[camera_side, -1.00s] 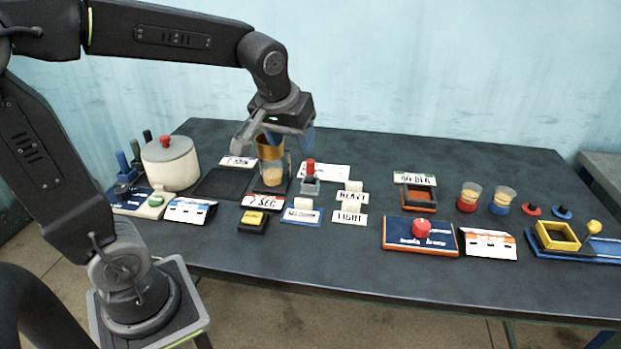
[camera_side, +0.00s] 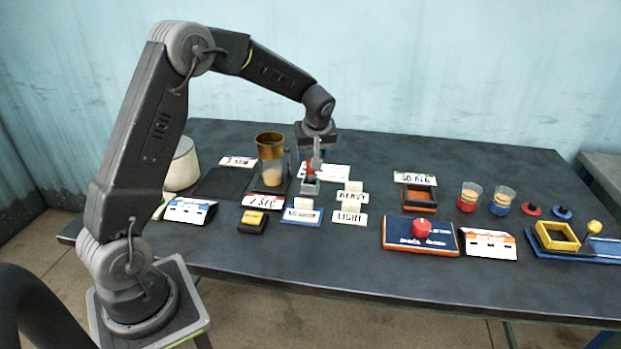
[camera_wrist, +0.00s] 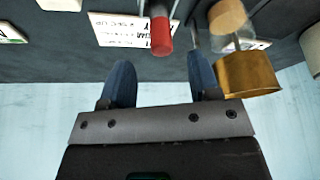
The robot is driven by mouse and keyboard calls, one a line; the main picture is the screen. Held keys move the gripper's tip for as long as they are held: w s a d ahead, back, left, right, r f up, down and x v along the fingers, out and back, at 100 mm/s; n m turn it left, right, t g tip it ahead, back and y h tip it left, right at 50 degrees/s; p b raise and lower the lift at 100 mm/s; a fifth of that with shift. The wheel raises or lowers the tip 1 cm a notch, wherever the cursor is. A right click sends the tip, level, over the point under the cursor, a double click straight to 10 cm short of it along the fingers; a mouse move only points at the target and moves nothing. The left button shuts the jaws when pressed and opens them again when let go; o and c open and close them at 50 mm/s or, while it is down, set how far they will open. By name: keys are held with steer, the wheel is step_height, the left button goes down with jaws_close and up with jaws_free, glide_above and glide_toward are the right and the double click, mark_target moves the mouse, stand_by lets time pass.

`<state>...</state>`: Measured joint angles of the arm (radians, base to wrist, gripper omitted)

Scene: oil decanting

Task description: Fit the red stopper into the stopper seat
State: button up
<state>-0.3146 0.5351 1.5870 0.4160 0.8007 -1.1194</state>
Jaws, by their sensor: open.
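A red upright cylinder (camera_side: 310,168), which looks like the red stopper, stands in a small grey block (camera_side: 310,188) on the table. In the wrist view the red cylinder (camera_wrist: 160,36) lies ahead of the gap between my fingertips, apart from both. My gripper (camera_side: 317,155) is open and empty, close to the red cylinder and partly covering it in the side view. Both blue fingers of my gripper (camera_wrist: 160,72) show in the wrist view. I cannot tell for sure which piece is the stopper seat.
Label cards (camera_side: 350,218) stand in front. An orange-rimmed tray (camera_side: 418,198), a board with a red knob (camera_side: 422,228), and red (camera_side: 469,197) and blue (camera_side: 503,200) based jars are farther right.

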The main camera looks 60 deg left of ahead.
mark_target(310, 173)
steer(key=x, duration=0.7)
steer(key=shift+a+f, duration=0.2)
jaws_close()
stand_by(0.4)
